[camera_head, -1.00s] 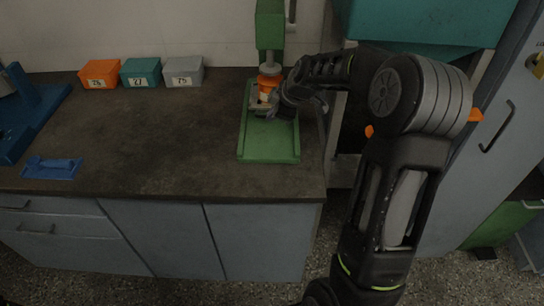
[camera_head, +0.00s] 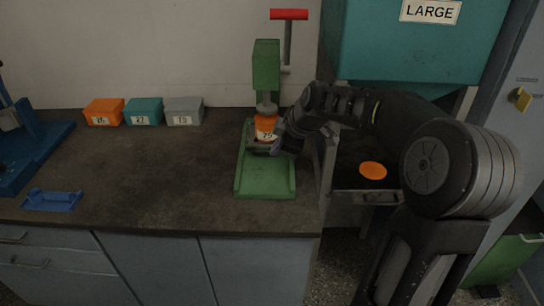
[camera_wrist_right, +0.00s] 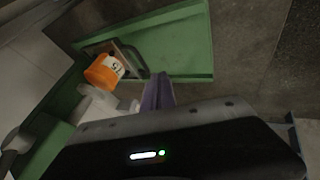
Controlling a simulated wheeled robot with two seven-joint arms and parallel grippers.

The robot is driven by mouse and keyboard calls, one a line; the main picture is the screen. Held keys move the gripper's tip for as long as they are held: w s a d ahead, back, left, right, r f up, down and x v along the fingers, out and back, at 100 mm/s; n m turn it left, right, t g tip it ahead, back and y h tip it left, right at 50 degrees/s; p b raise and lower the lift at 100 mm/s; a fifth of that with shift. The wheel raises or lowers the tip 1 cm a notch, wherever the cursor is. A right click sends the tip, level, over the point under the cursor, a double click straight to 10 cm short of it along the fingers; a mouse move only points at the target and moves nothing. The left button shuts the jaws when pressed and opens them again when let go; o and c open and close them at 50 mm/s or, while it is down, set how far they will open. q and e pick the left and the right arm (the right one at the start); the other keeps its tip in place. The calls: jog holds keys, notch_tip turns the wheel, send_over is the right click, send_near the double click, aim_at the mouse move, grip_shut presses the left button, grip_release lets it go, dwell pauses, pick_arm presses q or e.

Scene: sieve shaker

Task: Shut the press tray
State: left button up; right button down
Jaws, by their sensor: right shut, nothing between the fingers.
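The green press (camera_head: 266,66) stands at the back of the worktop with its red-handled lever raised. My right gripper (camera_head: 274,151) is shut and empty, low at the tray's front right. Its purple fingers (camera_wrist_right: 158,92) are close to the handle; contact cannot be told. My left gripper is out of view.
Orange (camera_head: 103,112), teal (camera_head: 144,111) and grey (camera_head: 184,111) numbered boxes stand along the wall. A blue holder (camera_head: 52,200) lies at the front left. The press's green base (camera_head: 265,187) is bare in front. An orange disc (camera_head: 373,170) lies right of the worktop.

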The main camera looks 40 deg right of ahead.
jog(key=shift+v, duration=1.45)
jog(key=shift+f, duration=0.15)
